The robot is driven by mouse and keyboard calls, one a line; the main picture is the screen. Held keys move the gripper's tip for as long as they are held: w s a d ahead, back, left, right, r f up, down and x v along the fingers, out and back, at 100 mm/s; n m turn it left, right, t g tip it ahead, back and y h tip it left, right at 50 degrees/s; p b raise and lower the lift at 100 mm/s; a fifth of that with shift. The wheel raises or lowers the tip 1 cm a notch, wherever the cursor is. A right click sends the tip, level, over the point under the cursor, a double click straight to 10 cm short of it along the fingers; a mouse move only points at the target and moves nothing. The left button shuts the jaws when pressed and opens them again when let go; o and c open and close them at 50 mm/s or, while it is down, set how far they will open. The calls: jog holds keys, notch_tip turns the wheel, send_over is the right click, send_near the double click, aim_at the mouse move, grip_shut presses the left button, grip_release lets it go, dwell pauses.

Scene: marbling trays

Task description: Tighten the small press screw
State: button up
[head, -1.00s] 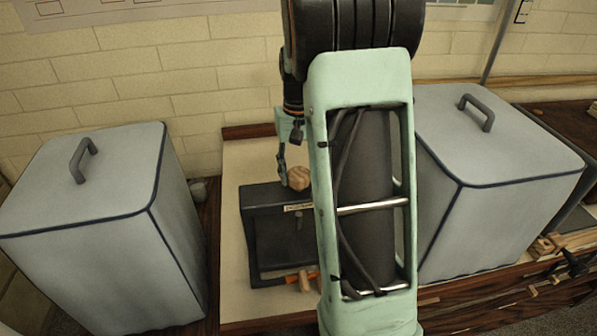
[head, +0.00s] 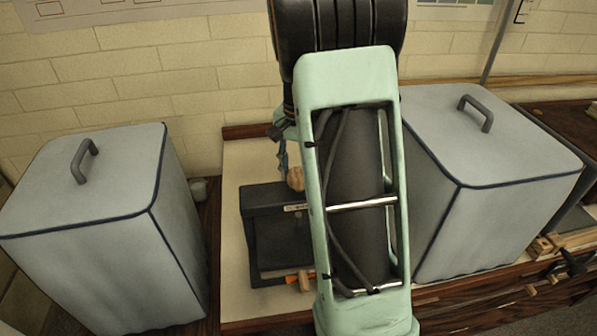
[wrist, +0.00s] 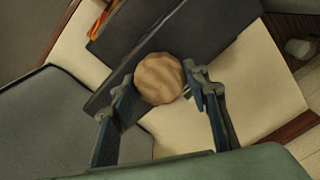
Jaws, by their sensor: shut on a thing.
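The small press is a dark frame (head: 258,197) on the pale board, with a label on its top bar. Its screw has a round wooden knob (head: 296,179) above the top bar, and the knob also shows in the wrist view (wrist: 160,78). My gripper (wrist: 158,88) is shut on the knob, one blue-grey finger on each side. In the head view my gripper (head: 287,170) is partly hidden behind my arm. The press's right side is hidden by my arm in the head view.
Grey covered boxes with handles stand on the left (head: 95,215) and right (head: 490,145). An orange-handled tool (head: 298,277) lies at the press's front. A small grey cup (head: 198,190) stands left of the board. Wooden clamps (head: 548,247) sit at the far right.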

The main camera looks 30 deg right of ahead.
jog(key=shift+r, duration=0.1)
dwell(0.4)
jog(key=o, duration=1.2)
jog(key=shift+c, duration=0.2)
notch_tip(320, 180, up, 12)
